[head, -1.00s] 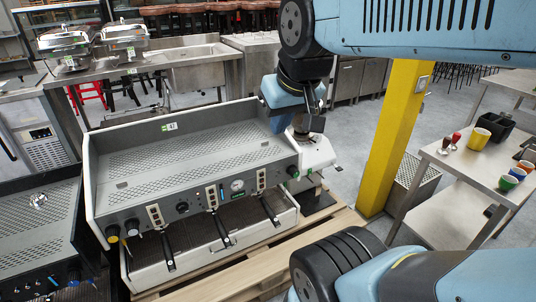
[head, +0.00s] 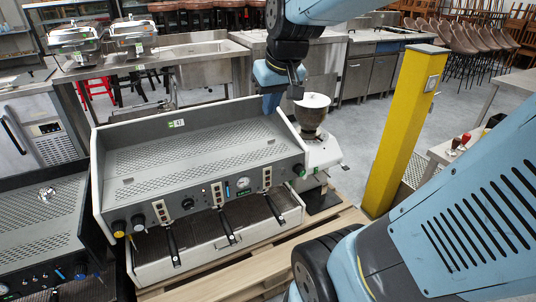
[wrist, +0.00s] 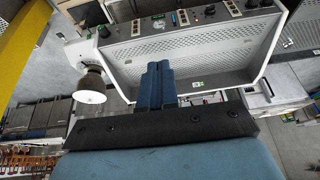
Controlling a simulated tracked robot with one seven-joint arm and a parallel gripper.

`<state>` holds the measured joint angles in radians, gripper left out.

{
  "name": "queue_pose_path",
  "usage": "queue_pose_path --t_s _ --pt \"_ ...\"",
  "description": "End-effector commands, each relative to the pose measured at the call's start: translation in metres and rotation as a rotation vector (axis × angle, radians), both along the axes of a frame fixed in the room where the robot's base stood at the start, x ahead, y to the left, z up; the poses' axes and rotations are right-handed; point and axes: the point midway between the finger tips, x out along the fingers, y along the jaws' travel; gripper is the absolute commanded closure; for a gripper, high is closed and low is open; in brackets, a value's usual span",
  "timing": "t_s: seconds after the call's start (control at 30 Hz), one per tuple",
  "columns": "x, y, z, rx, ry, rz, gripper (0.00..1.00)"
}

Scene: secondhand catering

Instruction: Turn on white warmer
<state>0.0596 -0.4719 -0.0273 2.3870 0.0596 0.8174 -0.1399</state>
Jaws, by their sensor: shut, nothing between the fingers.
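A white-sided coffee machine (head: 286,214) stands on a pallet, with a perforated top tray (head: 190,158). My gripper (head: 272,104) is shut and empty, above the machine's back right corner. In the wrist view the blue fingers (wrist: 160,68) are together, pointing toward the tray (wrist: 215,57), apart from the panel knobs.
A grinder with a white-lidded hopper (head: 312,112) stands right of the machine, close to my gripper. A yellow post (head: 403,135) rises farther right. A dark machine (head: 35,226) stands at left. Silver chafing dishes (head: 134,40) sit on the back counter.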

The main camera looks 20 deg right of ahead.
Motion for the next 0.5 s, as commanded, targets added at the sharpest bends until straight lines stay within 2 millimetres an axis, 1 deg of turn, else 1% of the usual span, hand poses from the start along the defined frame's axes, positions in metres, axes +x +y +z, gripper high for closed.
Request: queue_pose_path --t_s 0.03,0.27,0.37,0.5 --pt "0.014 -0.006 -0.006 0.002 0.016 -0.003 1.0" --pt "0.073 -0.032 -0.032 0.007 0.062 0.003 1.0" --pt "0.098 -0.045 -0.048 0.007 0.083 0.005 1.0" --pt "0.13 -0.065 -0.073 0.007 0.11 0.006 1.0"
